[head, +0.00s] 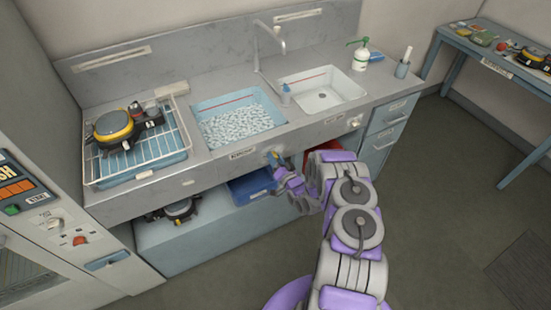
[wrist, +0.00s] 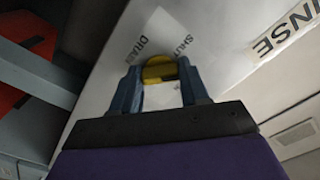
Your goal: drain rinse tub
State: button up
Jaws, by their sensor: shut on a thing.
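The rinse tub (head: 193,106) is a light blue basin set in the counter, with a red line on its back wall and white foamy or speckled contents. My gripper (head: 275,158) is at the counter's front panel, just below and right of the tub. In the wrist view, my gripper (wrist: 160,82) has its two blue fingers on either side of a yellow handle (wrist: 158,69). It is shut on this handle. A label reading DRAIN and SHUT (wrist: 160,37) is on the white panel beyond the handle. The fingers hide part of the handle.
A white sink (head: 322,97) with a tap (head: 270,50) is right of the tub. A wire rack (head: 170,157) with a yellow-black device is at left. A blue bin (head: 252,186) and a red bin (head: 325,160) sit under the counter. Floor at right is clear.

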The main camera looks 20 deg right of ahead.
jog(key=shift+d, duration=0.15)
jog(key=o, duration=1.1)
jog(key=shift+d, duration=0.1)
jog(key=shift+c, duration=0.2)
jog(key=s, duration=1.7)
jog(key=shift+s+d, duration=0.15)
jog(key=shift+d, duration=0.15)
jog(key=shift+f, duration=0.1)
